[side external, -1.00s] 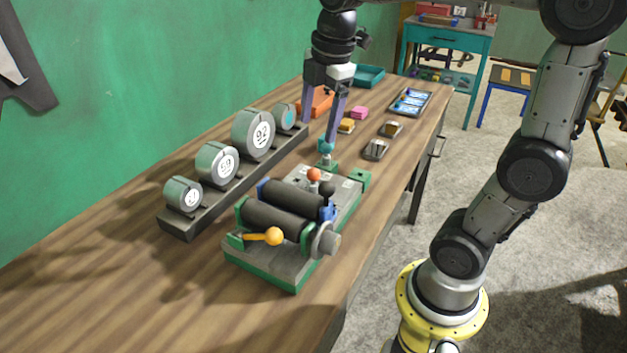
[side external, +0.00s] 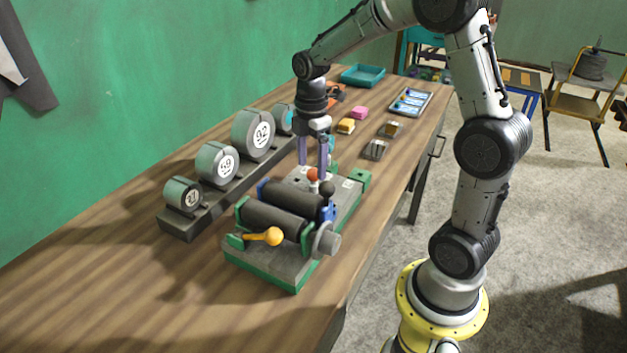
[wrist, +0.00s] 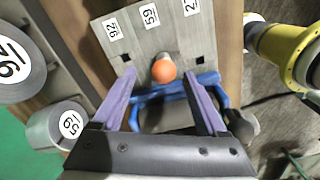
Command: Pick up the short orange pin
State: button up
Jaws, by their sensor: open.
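The short orange pin (side external: 313,174) has a round orange-red knob and stands upright on the bench device at its far end. In the wrist view its orange knob (wrist: 163,70) shows from above, with a pale metal part just beyond it. My gripper (side external: 312,170) points down over the pin, its two purple fingers apart. In the wrist view the open fingers of my gripper (wrist: 159,75) are on either side of the knob, with gaps left and right. No contact shows. The fingertips' exact height against the knob is hard to tell.
The device (side external: 265,268) has dark rollers, a black-knobbed lever (side external: 327,188) close to the pin, and a yellow-orange-knobbed lever (side external: 273,236). A blue bracket (wrist: 153,98) lies beside the pin. Numbered drums (side external: 254,134) stand on a rack at left. The table's near-left area is clear.

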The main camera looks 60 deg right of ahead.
aim_at(314, 180)
jog(key=shift+s+f, duration=0.15)
jog(key=shift+f, duration=1.2)
jog(key=shift+s+f, duration=0.15)
jog(key=shift+f, duration=1.2)
jog(key=shift+c, duration=0.2)
grip_shut()
